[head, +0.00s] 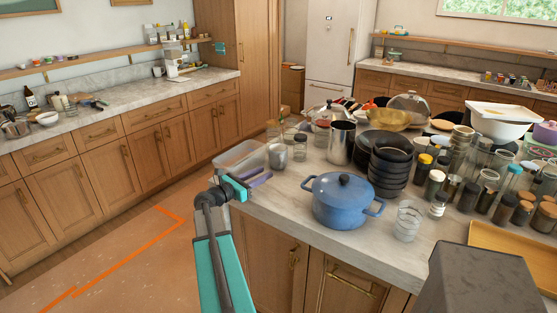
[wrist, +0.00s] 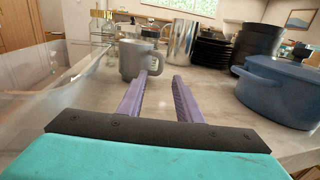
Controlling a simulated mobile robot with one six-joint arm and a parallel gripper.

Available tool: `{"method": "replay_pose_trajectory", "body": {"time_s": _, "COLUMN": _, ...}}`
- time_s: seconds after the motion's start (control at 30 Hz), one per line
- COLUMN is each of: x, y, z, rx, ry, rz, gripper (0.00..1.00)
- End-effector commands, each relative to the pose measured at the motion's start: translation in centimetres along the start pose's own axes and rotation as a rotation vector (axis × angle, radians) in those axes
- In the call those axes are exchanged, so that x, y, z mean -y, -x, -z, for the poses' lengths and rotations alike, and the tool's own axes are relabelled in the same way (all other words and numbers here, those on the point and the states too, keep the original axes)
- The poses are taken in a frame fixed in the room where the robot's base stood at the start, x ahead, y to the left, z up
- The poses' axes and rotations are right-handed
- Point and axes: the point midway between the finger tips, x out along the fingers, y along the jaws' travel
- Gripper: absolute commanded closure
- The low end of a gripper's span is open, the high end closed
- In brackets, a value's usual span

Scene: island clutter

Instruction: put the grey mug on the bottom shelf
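The grey mug (head: 277,156) stands upright on the island counter near its left edge, by a clear container. In the wrist view the mug (wrist: 134,60) is just ahead of my fingertips and slightly left, its handle toward the right. My gripper (head: 262,178) reaches low over the counter's edge. In the wrist view its two purple fingers (wrist: 159,78) are apart with nothing between them. I cannot tell which shelf is the bottom shelf.
A blue pot (head: 340,203) stands right of my gripper. A clear container (head: 238,155) is to its left. A metal pitcher (head: 341,142), black bowls (head: 390,170) and many jars crowd the island (head: 290,200). Wall shelves (head: 95,57) run along the left and back. The floor at left is clear.

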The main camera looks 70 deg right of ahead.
Motion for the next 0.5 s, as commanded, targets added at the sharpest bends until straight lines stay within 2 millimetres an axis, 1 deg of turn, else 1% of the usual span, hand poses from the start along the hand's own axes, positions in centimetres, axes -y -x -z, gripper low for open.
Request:
{"method": "replay_pose_trajectory", "body": {"time_s": 0.03, "x": -0.1, "y": -0.9, "z": -0.1, "rx": 0.0, "ry": 0.001, "rz": 0.003, "gripper": 0.68}}
{"method": "replay_pose_trajectory", "body": {"time_s": 0.2, "x": 0.0, "y": -2.4, "z": 0.0, "rx": 0.0, "ry": 0.001, "rz": 0.001, "gripper": 0.68}}
{"method": "replay_pose_trajectory", "body": {"time_s": 0.3, "x": 0.0, "y": -2.8, "z": 0.0, "rx": 0.0, "ry": 0.0, "rz": 0.001, "gripper": 0.68}}
{"method": "replay_pose_trajectory", "body": {"time_s": 0.5, "x": 0.0, "y": -2.8, "z": 0.1, "rx": 0.0, "ry": 0.0, "rz": 0.001, "gripper": 0.68}}
